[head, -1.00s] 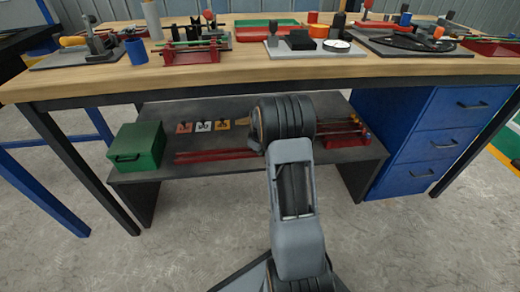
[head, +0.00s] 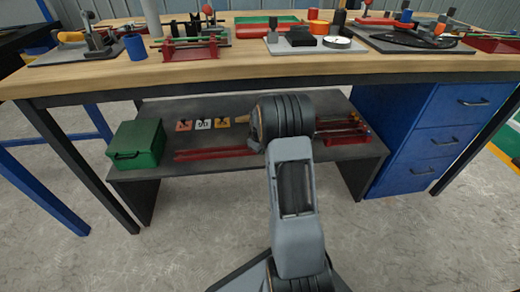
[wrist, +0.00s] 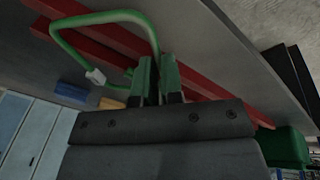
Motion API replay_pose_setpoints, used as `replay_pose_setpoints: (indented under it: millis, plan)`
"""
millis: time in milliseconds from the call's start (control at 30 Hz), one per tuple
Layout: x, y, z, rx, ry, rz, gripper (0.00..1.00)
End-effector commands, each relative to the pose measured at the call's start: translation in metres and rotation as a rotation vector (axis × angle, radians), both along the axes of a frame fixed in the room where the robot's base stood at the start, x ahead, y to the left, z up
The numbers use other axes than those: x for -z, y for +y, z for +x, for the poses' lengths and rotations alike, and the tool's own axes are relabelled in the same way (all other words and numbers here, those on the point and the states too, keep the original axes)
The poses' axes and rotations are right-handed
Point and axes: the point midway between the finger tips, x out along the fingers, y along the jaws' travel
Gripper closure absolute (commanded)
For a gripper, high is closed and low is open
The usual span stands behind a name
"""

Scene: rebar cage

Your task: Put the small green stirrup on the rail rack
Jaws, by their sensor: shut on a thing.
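The small green stirrup (wrist: 103,18) is a bent green rod loop in the wrist view, with a pale piece at its left side. My gripper (wrist: 157,78) is shut on it, and the loop sticks out beyond the fingers to the upper left. Red rails (wrist: 205,82), which look like the rail rack, run diagonally behind the stirrup and fingers. I cannot tell whether the stirrup touches them. In the head view two long red rails (head: 215,154) lie on the lower shelf. My arm hides the gripper and stirrup there.
The grey lower shelf (head: 180,178) also holds a green box (head: 137,144), small tags (head: 203,124) and a red rack with rods (head: 342,132). The wooden bench top (head: 230,75) hangs above the shelf. Blue drawers (head: 440,142) stand on the right.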

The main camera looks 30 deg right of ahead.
Motion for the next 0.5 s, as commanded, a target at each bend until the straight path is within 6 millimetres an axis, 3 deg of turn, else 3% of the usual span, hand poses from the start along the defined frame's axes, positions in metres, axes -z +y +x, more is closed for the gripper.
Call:
replay_pose_setpoints:
  millis: [500]
  plan:
    - [0.0121, 0.0010, -0.0025, -0.001, 0.010, 0.005, 1.00]
